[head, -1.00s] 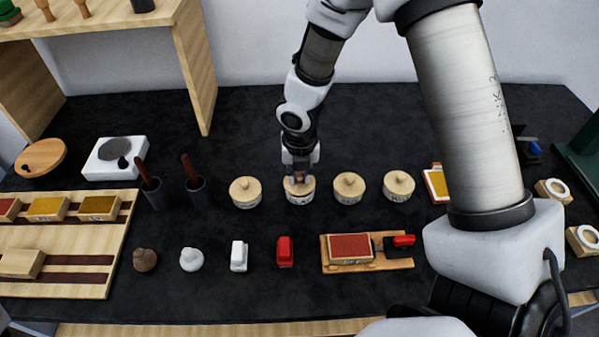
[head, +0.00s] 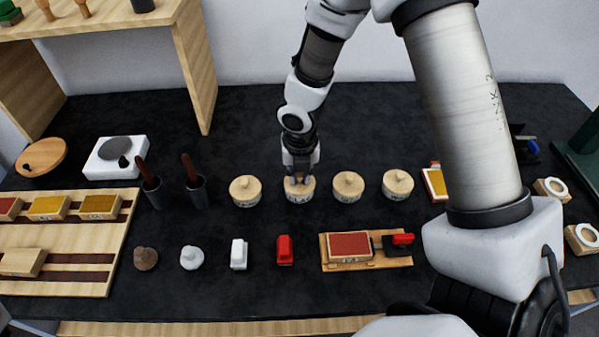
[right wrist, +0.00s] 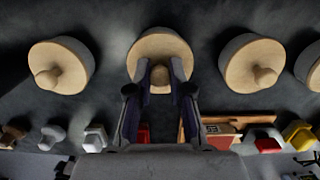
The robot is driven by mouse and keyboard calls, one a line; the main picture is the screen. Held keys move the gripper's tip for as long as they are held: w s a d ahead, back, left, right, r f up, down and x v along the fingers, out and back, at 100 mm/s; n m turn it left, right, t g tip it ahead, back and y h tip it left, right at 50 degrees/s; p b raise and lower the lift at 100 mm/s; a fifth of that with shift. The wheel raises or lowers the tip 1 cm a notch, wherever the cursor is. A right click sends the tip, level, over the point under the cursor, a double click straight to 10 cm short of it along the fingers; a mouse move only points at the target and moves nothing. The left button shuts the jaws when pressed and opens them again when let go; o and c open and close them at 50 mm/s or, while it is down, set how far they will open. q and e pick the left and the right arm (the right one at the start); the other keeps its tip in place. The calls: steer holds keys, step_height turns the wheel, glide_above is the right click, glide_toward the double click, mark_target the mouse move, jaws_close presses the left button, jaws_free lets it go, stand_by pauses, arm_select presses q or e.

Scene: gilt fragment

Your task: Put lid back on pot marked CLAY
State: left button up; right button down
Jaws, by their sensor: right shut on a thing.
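The pot (head: 300,197) under my right gripper is a small white pot with a dark label that seems to read CLAY, though it is tiny. It is second from left in a row of similar pots. A round pale wooden lid (right wrist: 161,45) sits on top of it and looks level. My right gripper (head: 299,180) points down at the lid, its fingers on either side of the knob (right wrist: 160,76), shut on it. The fingers hide part of the lid. My left gripper is not in view.
Lidded pots stand close by: one on the left (head: 245,192), two on the right (head: 347,187) (head: 397,185). Dark cups with brown-handled tools (head: 195,190) stand further left. Stamps and a red ink pad (head: 350,246) lie in front, with bare black mat between.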

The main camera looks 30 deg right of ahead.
stand_by(0.5)
steer(key=shift+f+p, duration=0.2)
steer(key=shift+p, duration=0.1)
stand_by(0.5)
stand_by(0.6)
steer(key=c, duration=0.5)
jaws_free()
step_height(320, 180, up, 7)
steer(key=p, duration=0.8)
steer(key=shift+r, duration=0.1)
